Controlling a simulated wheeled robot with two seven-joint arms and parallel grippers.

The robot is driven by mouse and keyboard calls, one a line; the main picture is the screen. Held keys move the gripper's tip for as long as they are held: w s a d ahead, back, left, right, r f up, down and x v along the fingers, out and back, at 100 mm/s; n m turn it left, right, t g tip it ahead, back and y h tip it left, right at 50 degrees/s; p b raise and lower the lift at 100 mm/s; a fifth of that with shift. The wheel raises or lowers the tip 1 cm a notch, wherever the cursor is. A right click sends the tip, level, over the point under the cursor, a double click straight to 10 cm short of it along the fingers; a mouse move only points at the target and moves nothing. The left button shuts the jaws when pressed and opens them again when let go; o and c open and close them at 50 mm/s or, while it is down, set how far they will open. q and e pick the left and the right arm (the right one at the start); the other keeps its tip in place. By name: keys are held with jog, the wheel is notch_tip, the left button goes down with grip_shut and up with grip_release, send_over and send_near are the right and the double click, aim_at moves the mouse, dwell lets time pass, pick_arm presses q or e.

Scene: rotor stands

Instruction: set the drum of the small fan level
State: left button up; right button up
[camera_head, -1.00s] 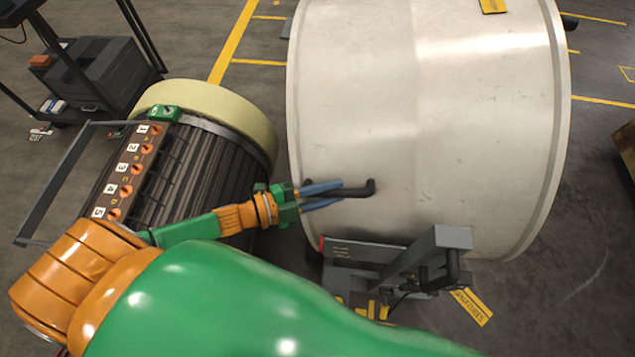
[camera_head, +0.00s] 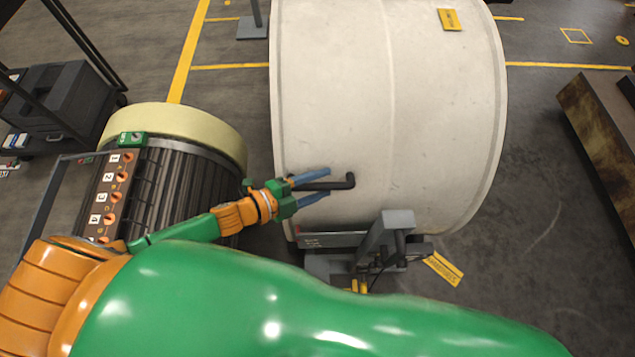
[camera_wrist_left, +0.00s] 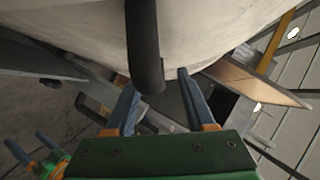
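A large pale drum (camera_head: 400,100) fills the upper middle of the head view, beside a grey stand (camera_head: 388,235). A black bent handle (camera_head: 350,181) stands out at its lower front. My left gripper (camera_head: 328,184) is open, its blue fingers spread on either side of the handle. In the left wrist view the handle (camera_wrist_left: 147,45) hangs down between the fingertips; I cannot tell whether they touch it. My right gripper (camera_wrist_left: 30,143) shows at the lower left of that view, open and empty. I cannot tell which unit is the small fan.
A dark ribbed cylinder (camera_head: 190,165) with a pale yellow rim and a numbered knob panel (camera_head: 112,195) stands close left of my left gripper. A dark trolley (camera_head: 65,100) is at the far left. A brown-sided bench (camera_head: 600,130) is at right.

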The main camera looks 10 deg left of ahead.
pick_arm(q)
jog(key=v, duration=0.7)
jog(key=shift+s, duration=0.1)
